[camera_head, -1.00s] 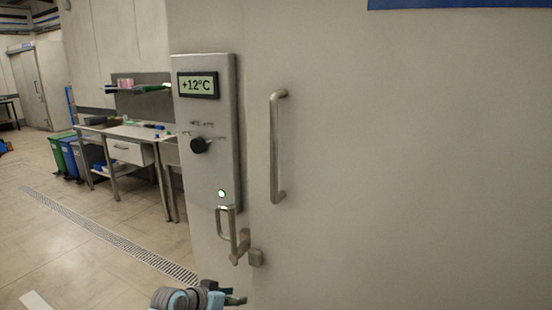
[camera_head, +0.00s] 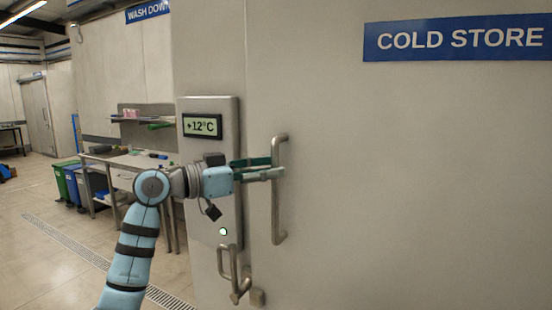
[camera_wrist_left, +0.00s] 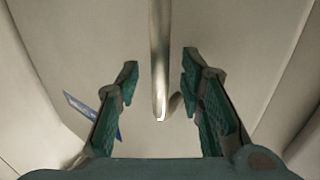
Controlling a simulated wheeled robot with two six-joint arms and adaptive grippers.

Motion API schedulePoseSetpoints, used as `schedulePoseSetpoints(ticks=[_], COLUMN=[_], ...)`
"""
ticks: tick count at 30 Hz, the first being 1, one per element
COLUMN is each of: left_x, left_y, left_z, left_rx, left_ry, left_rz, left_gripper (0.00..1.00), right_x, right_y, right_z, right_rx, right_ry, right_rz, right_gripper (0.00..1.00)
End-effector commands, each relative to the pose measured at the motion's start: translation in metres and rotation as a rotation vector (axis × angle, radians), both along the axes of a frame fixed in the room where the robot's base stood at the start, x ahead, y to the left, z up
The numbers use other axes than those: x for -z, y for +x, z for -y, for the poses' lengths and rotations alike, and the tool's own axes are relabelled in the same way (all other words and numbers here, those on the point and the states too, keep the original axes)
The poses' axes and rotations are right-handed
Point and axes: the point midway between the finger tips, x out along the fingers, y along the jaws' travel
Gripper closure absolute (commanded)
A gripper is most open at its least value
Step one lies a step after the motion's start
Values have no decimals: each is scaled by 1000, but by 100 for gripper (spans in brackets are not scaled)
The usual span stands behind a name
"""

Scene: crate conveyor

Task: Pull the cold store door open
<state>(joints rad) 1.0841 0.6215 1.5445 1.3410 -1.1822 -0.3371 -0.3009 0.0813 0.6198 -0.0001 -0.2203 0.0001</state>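The cold store door (camera_head: 400,190) is a large pale panel that looks shut. A vertical metal bar handle (camera_head: 279,212) stands on its left side. My left gripper (camera_head: 276,166) is at the upper part of this bar, coming from the left, fingers pointing right. In the left wrist view the gripper (camera_wrist_left: 160,66) is open. The bar (camera_wrist_left: 158,45) shows between its two green fingers, with a visible gap on each side. A smaller metal latch handle (camera_head: 230,270) sits low at the door's left edge. My right gripper is not in view.
A workbench (camera_head: 120,160) and bins (camera_head: 90,185) stand farther back left. Floor at left is mostly clear.

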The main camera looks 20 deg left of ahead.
Motion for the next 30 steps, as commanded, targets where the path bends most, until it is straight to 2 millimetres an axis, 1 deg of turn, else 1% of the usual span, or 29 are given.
schedulePoseSetpoints(ticks=[1,5,13,14,15,20,30], left_x=[-3,-1,2,2,2,2,1], left_y=[7,17,20,20,20,20,20], left_z=[5,13,14,14,14,14,14], left_rx=[1,0,-1,-1,-1,-1,-1], left_ry=[-3,-1,1,1,1,1,0], left_rz=[0,-1,-1,-1,-1,-1,0], left_gripper=[65,65,65,67,73,99,100], right_x=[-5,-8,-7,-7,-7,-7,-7], right_y=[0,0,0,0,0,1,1], right_z=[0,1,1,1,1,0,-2], right_rx=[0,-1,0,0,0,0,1], right_ry=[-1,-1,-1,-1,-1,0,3], right_rz=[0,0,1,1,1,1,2], right_gripper=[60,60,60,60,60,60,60])
